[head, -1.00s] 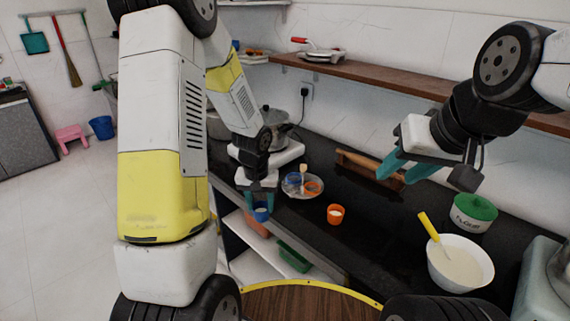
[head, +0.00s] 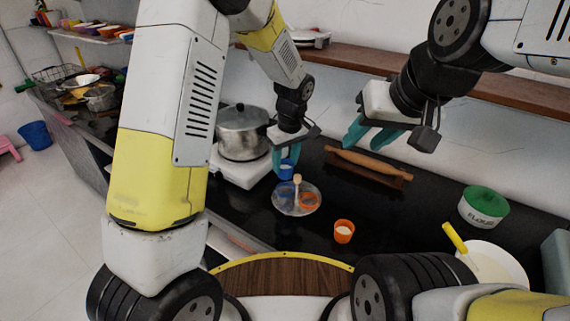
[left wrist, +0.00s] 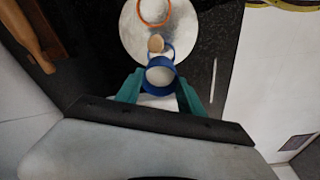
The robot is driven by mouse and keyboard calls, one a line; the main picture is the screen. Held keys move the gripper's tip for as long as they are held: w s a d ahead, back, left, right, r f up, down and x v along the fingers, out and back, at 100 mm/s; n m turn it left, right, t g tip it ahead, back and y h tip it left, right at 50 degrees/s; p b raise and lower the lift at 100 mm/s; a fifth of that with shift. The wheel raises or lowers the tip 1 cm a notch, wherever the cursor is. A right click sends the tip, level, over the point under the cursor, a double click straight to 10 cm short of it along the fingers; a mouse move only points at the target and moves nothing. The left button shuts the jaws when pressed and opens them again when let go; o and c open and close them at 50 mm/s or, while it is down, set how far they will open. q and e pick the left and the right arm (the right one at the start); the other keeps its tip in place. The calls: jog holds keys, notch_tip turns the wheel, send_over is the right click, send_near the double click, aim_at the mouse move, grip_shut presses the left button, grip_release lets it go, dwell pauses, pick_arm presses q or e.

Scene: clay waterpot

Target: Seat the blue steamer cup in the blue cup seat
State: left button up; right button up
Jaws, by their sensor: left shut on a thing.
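The blue steamer cup (head: 286,170) is held between the teal fingers of my left gripper (head: 288,160), with white filling in it. In the left wrist view the cup (left wrist: 160,74) sits between the fingertips (left wrist: 160,88). A round steamer plate (head: 284,207) lies on the counter below and in front of it. The plate carries the blue cup seat (head: 285,190), an orange ring seat (head: 309,202) and an upright wooden knob (head: 297,181). In the left wrist view the cup partly hides the blue seat (left wrist: 169,50). My right gripper (head: 372,138) is open and empty, high over the counter.
An orange cup (head: 344,232) stands on the counter right of the plate. A metal pot (head: 241,135) stands on a white stove at the left. A rolling pin (head: 367,164) on its stand, a flour tin (head: 483,206) and a batter bowl (head: 498,262) are at the right.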

aim_at(285, 177)
pick_arm(q)
jog(key=shift+f, duration=3.15)
jog(key=o, duration=1.3)
jog(key=shift+f, duration=0.1)
